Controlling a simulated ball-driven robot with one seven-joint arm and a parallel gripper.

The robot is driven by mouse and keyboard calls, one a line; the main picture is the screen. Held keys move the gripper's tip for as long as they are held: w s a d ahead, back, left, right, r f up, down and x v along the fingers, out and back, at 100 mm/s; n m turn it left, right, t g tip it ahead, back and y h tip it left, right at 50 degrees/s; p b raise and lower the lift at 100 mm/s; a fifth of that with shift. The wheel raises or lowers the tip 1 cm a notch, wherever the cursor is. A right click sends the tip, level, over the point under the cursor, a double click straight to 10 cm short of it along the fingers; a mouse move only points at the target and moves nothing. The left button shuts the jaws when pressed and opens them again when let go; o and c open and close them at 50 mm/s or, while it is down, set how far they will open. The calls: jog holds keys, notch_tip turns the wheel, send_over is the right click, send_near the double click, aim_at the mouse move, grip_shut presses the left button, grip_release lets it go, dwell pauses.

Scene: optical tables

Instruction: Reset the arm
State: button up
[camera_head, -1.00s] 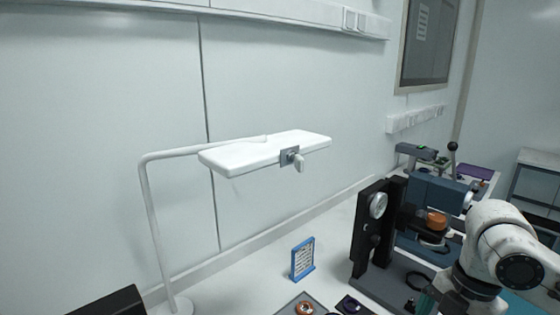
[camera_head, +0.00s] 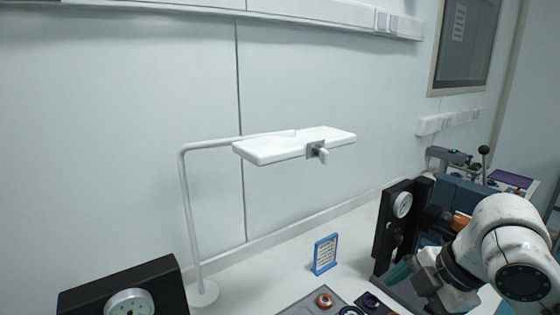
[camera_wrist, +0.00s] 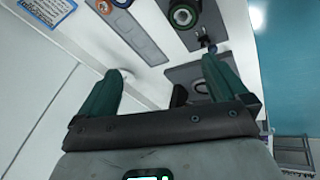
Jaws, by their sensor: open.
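My arm (camera_head: 505,245) reaches in at the lower right of the head view, bent, over the right part of the table. My gripper (camera_wrist: 163,82) shows in the wrist view with its two green fingers spread wide apart and nothing between them. In the head view only part of a green finger shows beside the black upright mount. The fingers appear to be above the table surface and touching nothing.
A white lamp (camera_head: 295,146) stands at the back. A blue-framed card (camera_head: 325,254), a black gauge mount (camera_head: 398,225) and another dial block (camera_head: 125,292) are on the table. A grey panel (camera_wrist: 135,35) with round parts lies below my gripper. Wall behind.

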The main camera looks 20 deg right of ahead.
jog(key=w+a+r+m+t+y, duration=0.2)
jog(key=w+a+m+t+y, duration=0.15)
jog(key=w+a, duration=0.4)
jog(key=s+a+f+m+t+h, duration=0.1)
jog(key=s+a+f+m, duration=0.1)
jog(key=f+m, duration=0.2)
jog(key=s+a+f+m+h, duration=0.1)
jog(key=s+a+f+m, duration=0.1)
jog(key=a+f+m, duration=0.15)
jog(key=s+d+f+m+g+h+b, duration=0.1)
jog(key=s+d+f+m+g+b, duration=0.1)
jog(key=s+f, duration=0.6)
jog(key=s+d+f+m+g+h+b, duration=0.2)
jog(key=s+d+f+b, duration=0.1)
jog(key=s+f, duration=0.6)
jog(key=s+d+f+m+g+h+b, duration=0.1)
jog(key=s+d+f+m+g+b, duration=0.1)
jog(key=s+f+b, duration=0.3)
jog(key=s+d+f+g, duration=0.1)
jog(key=s+f, duration=0.3)
jog(key=f, duration=0.5)
jog(key=shift+d+f+m+h, duration=0.3)
jog(key=shift+f+h, duration=0.05)
jog(key=shift+f, duration=0.05)
